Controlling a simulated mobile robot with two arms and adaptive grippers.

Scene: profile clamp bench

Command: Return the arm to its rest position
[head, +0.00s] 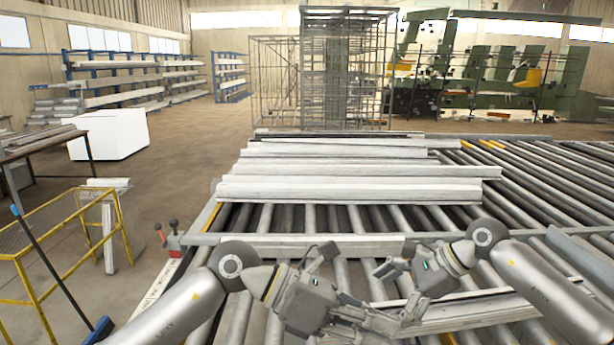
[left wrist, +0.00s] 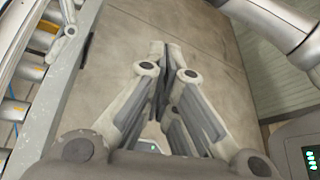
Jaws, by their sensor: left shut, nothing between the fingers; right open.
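My left gripper (head: 318,300) is at the front of the roller table in the head view, at the end of the arm from the left. In the left wrist view its fingers (left wrist: 166,75) are together with nothing between them. My right gripper (head: 392,290) is close beside it, pointing left and downward. It is open, and I see nothing held in it. The two grippers overlap in the picture; I cannot tell whether they touch. Both arms are bent inward above the front of the roller table.
Several pale profiles (head: 350,190) lie across the roller table (head: 552,185). A pale bar (head: 320,246) crosses the rollers nearer me. A yellow railing (head: 40,285) and a red-based lever unit (head: 174,240) stand left of the table. Open floor (head: 190,165) lies farther left.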

